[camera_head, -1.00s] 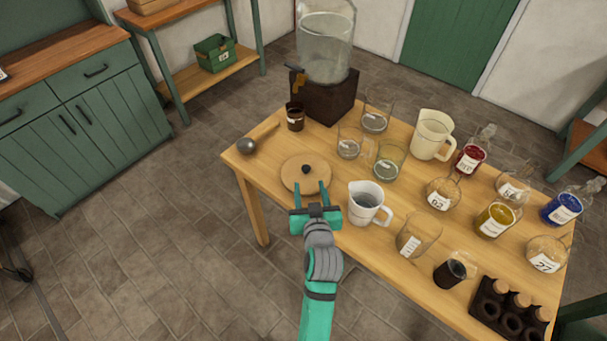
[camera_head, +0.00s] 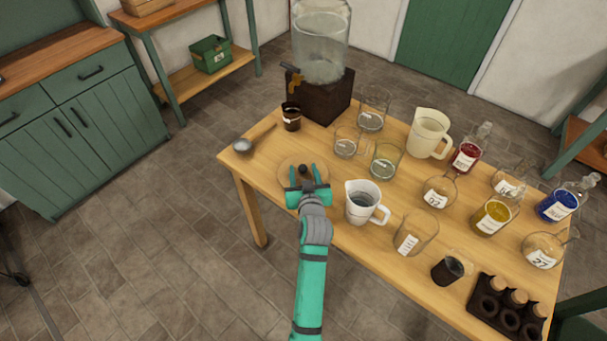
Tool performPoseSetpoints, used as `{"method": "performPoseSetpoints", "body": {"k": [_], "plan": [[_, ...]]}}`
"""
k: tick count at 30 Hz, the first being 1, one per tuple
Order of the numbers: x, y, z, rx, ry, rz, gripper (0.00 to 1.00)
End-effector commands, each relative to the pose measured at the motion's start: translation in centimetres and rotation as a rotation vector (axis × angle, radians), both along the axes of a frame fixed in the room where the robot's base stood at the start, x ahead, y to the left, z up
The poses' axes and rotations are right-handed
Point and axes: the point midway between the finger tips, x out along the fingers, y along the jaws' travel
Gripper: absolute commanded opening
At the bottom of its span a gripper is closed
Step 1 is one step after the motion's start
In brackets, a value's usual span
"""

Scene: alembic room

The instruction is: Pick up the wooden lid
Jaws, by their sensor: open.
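The wooden lid (camera_head: 288,164) is a flat round disc with a small dark knob (camera_head: 303,170), lying near the left end of the wooden table (camera_head: 262,172). My gripper (camera_head: 303,172) is open over the lid. Its two teal fingers point away from me, one on each side of the knob. The gripper's body hides the near part of the lid. I cannot tell whether the fingers touch the lid or knob.
A white jug (camera_head: 363,203) stands close right of my gripper. Glass beakers (camera_head: 385,163) stand beyond it. Several labelled flasks (camera_head: 494,216) fill the right side.

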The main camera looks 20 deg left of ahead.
Motion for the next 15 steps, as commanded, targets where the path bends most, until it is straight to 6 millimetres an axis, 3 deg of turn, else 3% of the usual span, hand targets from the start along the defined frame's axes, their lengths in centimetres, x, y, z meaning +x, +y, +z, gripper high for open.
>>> {"method": "performPoseSetpoints", "body": {"k": [4,9,15], "plan": [[-0.03,0.00,0.01,0.000,0.000,0.000,0.44],[-0.04,-0.01,0.01,0.000,0.000,0.000,0.03],[-0.03,0.00,0.06,0.000,-0.001,0.000,0.00]]}}
